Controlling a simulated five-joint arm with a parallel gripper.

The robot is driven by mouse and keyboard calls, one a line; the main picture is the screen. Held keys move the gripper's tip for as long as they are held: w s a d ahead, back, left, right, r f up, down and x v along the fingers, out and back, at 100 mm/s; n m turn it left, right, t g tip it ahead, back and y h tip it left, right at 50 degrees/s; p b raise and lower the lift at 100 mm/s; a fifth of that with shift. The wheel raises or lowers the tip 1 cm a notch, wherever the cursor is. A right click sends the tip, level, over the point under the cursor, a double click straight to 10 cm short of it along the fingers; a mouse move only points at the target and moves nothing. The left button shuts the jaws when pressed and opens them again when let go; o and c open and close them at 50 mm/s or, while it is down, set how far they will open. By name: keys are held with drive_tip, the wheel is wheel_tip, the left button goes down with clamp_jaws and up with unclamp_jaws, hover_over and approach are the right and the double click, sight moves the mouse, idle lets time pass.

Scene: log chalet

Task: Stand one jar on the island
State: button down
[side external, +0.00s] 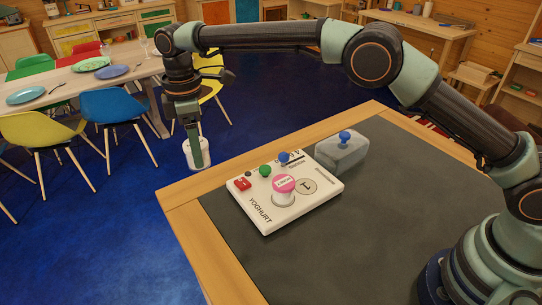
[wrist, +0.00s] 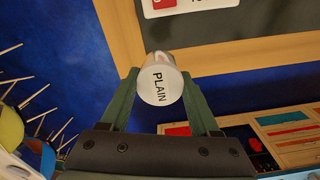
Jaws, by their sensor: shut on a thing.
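My gripper (side external: 195,150) is shut on a white jar (side external: 207,156) with its lid marked PLAIN. In the wrist view the jar (wrist: 160,82) sits between the two green fingers. In the side view it hangs beyond the left edge of a wood-rimmed, grey-topped table (side external: 350,240), with blue floor behind it. A white YOGHURT board (side external: 259,213) lies on the table. A second jar (side external: 284,194), with a pink lid, stands on the board beside a bare circle marked 1 (side external: 305,186). I cannot tell which surface is the island.
The grey top's front is clear. A dining table (side external: 60,85) with chairs stands behind left.

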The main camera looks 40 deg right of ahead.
wheel_tip(320, 180, down, 13)
drive_tip(key=shift+r, duration=0.15)
idle(0.4)
drive_tip(key=shift+c, duration=0.6)
unclamp_jaws()
